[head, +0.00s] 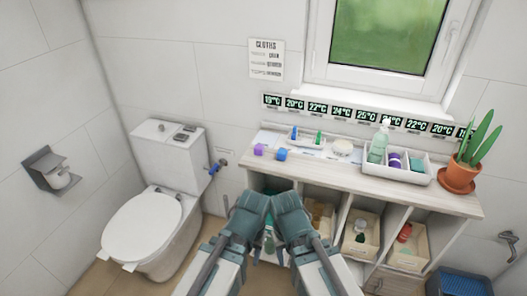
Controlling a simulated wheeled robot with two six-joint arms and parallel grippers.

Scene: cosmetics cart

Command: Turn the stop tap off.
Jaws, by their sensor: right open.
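A small stop tap (213,169) with a blue part sits low on the wall, just right of the toilet cistern. Its exact handle position is too small to tell. My two arms come in from the bottom and fold close together in front of the cabinet. My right gripper (290,217) is open, with nothing seen in it, to the right of and nearer than the tap. My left gripper (247,217) is beside it, and its fingers cannot be made out. Both are apart from the tap.
The white toilet (140,222) stands left of the tap. A wooden cabinet (345,172) with bottles, a white tray (412,176) and a potted plant (461,178) fills the right. A paper holder (50,168) is on the left wall. A blue crate (461,283) is at lower right.

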